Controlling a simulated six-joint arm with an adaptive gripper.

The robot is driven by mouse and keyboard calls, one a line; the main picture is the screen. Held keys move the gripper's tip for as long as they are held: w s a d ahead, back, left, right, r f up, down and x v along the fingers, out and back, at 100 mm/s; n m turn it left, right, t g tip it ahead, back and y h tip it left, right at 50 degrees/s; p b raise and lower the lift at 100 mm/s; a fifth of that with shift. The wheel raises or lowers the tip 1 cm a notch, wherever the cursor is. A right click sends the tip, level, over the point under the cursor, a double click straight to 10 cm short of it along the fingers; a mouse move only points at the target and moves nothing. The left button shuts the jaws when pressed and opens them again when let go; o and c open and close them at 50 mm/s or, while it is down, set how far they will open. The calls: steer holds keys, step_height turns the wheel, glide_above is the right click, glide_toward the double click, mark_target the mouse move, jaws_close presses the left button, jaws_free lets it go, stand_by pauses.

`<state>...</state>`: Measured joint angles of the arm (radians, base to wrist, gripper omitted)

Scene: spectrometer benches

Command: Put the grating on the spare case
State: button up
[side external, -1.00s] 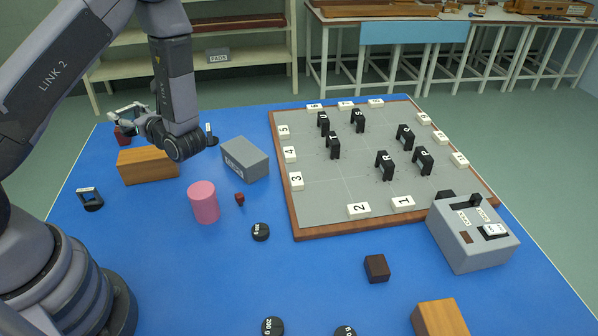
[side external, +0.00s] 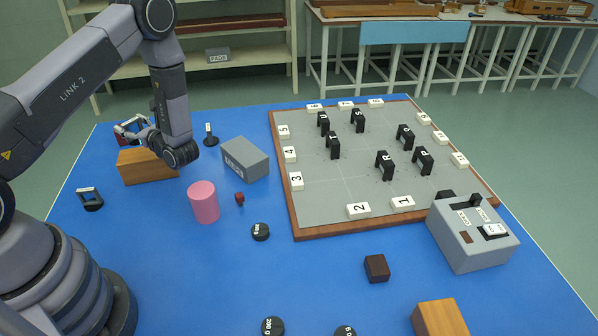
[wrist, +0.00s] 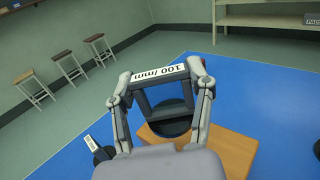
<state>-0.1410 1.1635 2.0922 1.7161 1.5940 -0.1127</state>
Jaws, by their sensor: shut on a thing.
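My gripper (side external: 136,128) is at the back left, over the wooden block (side external: 148,168). In the wrist view, my gripper (wrist: 163,88) is shut on the grating (wrist: 167,74), a dark frame with a white top label reading "100 /mm". The grating is upright, its round dark base over the block's top (wrist: 205,150); I cannot tell whether they touch. In the side view the grating is small and mostly hidden by the fingers. A grey box with a blurred label (side external: 245,158), possibly the spare case, stands to the right of the block.
A pink cylinder (side external: 203,202) and small red piece (side external: 240,198) stand in front of the grey box. A dark frame (side external: 90,199) stands at left, a small labelled stand (side external: 210,135) behind. A grey board (side external: 340,205) with black lettered holders lies right.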

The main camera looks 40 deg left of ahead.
steer(key=shift+w+a+f, duration=0.3)
steer(key=shift+w+f, duration=0.15)
steer(key=shift+f, duration=0.25)
steer(key=shift+w+a+f, duration=0.1)
steer(key=shift+w+f, duration=0.1)
steer(key=shift+f, duration=1.55)
steer(key=shift+f, duration=0.15)
steer(key=o, duration=1.2)
